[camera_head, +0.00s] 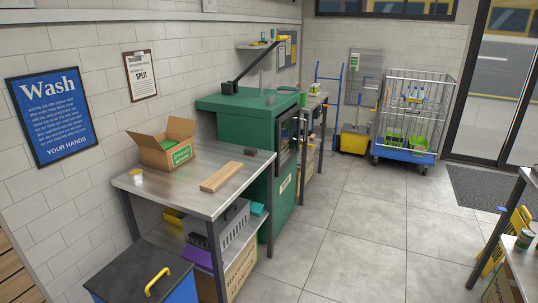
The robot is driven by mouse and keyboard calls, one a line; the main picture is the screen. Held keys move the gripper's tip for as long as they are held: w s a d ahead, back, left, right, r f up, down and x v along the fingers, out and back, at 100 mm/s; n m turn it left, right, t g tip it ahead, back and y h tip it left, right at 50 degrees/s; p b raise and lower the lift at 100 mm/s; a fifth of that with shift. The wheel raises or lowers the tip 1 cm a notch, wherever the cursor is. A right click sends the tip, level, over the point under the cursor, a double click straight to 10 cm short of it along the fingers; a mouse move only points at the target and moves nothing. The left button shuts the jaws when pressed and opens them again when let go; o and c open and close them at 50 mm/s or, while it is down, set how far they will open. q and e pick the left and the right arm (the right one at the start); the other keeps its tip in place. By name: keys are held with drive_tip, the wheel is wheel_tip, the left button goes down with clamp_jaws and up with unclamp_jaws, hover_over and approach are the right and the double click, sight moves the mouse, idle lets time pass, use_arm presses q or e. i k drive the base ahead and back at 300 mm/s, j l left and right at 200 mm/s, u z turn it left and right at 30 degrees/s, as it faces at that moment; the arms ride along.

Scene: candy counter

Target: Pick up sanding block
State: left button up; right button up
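A small dark block (250,151) lies near the back right corner of the metal table (205,197); it looks like the sanding block, but it is too small to be certain. A flat light-wood board (221,176) lies in front of it on the same table, apart from it. Neither of my grippers shows in the head view, so whether they are open or shut is not visible.
An open cardboard box (167,151) and a small yellow-and-white tub (136,176) stand on the table's left part. A green machine (258,140) stands behind the table. A blue-based wire cart (404,154) is farther back. The tiled floor (362,225) at centre is clear.

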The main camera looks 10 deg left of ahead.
sight(248, 151)
drive_tip(key=i+l+u, duration=0.15)
drive_tip(key=i+u, duration=0.3)
drive_tip(key=i+l, duration=0.2)
drive_tip(key=i, duration=0.15)
drive_tip(key=i+l+u, duration=0.1)
drive_tip(key=i, duration=0.25)
drive_tip(key=l, duration=0.1)
